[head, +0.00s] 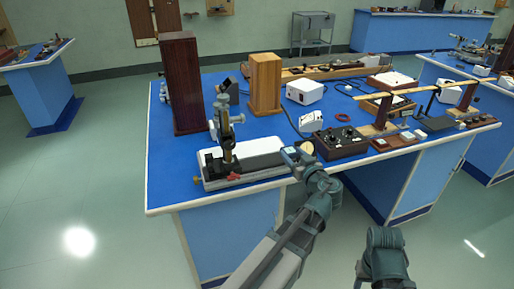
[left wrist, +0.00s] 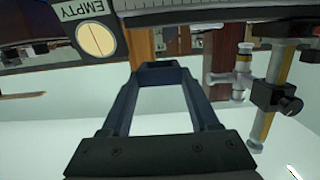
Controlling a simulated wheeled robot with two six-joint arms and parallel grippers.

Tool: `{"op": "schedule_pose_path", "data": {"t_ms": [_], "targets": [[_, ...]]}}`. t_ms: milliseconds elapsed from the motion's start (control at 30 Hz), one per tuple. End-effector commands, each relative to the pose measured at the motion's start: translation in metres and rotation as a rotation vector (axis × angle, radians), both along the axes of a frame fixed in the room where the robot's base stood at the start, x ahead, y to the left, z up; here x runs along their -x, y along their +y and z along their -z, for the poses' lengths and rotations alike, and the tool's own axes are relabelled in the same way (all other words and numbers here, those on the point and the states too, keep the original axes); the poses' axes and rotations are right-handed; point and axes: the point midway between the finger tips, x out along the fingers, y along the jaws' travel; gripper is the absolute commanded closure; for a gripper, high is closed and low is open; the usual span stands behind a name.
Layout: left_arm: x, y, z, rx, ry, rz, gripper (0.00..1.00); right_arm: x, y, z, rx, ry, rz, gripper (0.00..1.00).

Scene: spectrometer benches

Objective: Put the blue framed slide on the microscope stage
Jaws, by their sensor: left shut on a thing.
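The microscope is most likely the brass upright instrument (head: 228,140) on a long white base (head: 262,158) at the bench's near left. A dark block (head: 213,163) sits at its foot; I cannot clearly tell its stage. My left gripper (head: 291,154) is over the near edge of the bench, right of that base. In the left wrist view its two fingers (left wrist: 165,68) come together at the tips, shut on a thin dark piece, taken to be the blue framed slide; its outline is not distinct. Brass parts (left wrist: 268,95) show right of the fingers there.
A dark plate marked EMPTY (left wrist: 92,40) with a cream disc is beside the fingers. A control box (head: 340,142), a red ring (head: 343,117) and a white box (head: 304,92) stand to the right. Wooden blocks (head: 183,85) stand behind. Blue bench top (head: 165,160) is bare at left.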

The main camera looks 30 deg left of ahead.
Motion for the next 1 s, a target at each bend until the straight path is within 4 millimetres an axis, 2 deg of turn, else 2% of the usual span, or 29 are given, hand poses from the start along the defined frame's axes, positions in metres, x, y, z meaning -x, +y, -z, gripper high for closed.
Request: {"op": "schedule_pose_path", "data": {"t_ms": [167, 400, 600, 767, 1000], "targets": [[-0.009, 0.027, 0.003, 0.0, 0.0, -0.006, 0.93, 0.0, 0.0, 0.003, 0.0, 0.0, 0.0, 0.5], [-0.03, 0.086, 0.009, 0.0, 0.0, -0.005, 0.93, 0.0, 0.0, 0.009, 0.0, 0.0, 0.0, 0.5], [-0.042, 0.124, 0.012, 0.0, 0.0, -0.004, 0.93, 0.0, 0.0, 0.012, 0.0, 0.0, 0.0, 0.5], [-0.046, 0.138, 0.013, 0.0, 0.0, -0.001, 0.93, 0.0, 0.0, 0.013, 0.0, 0.0, 0.0, 0.5], [-0.047, 0.141, 0.013, 0.0, 0.0, 0.0, 0.93, 0.0, 0.0, 0.013, 0.0, 0.0, 0.0, 0.5]]}}
